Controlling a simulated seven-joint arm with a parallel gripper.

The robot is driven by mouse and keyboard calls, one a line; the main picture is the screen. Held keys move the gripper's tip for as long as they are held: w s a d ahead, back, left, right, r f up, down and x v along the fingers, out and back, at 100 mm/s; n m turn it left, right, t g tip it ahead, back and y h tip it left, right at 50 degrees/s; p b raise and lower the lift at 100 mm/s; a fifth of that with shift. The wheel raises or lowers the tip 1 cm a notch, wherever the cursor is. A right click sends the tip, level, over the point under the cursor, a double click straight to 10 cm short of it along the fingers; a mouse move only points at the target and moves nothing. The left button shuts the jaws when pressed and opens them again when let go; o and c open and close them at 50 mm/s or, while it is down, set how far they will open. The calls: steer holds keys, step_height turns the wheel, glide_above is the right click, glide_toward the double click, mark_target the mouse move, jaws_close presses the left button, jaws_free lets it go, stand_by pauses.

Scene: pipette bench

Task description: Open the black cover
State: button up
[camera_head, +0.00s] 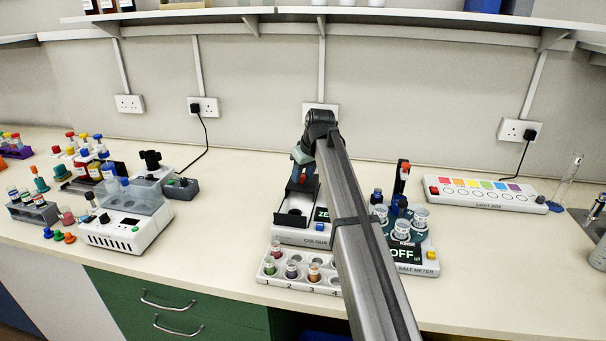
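The colour meter (290,237) stands on the bench in the middle, a white instrument partly hidden behind my arm. A black-walled compartment shows on its top. The black cover (302,185) appears raised, standing steeply at the back of that compartment, so its inside looks exposed. My gripper (300,170) points down at the upper edge of the cover, at or just behind it. My wrist and the cover hide most of the fingers, so I cannot tell whether they touch the cover or how far apart they are.
A white rack (285,282) with several capped vials stands in front of the colour meter. A salt meter reading OFF (402,254) is close on the right, with cups on it. A light box (486,194) lies farther right. Bare bench shows left of the colour meter.

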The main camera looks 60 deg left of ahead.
steer(key=shift+o, duration=1)
steer(key=shift+r, duration=0.1)
steer(key=v, duration=1.3)
steer(key=shift+r, duration=0.3)
steer(key=shift+d, duration=0.1)
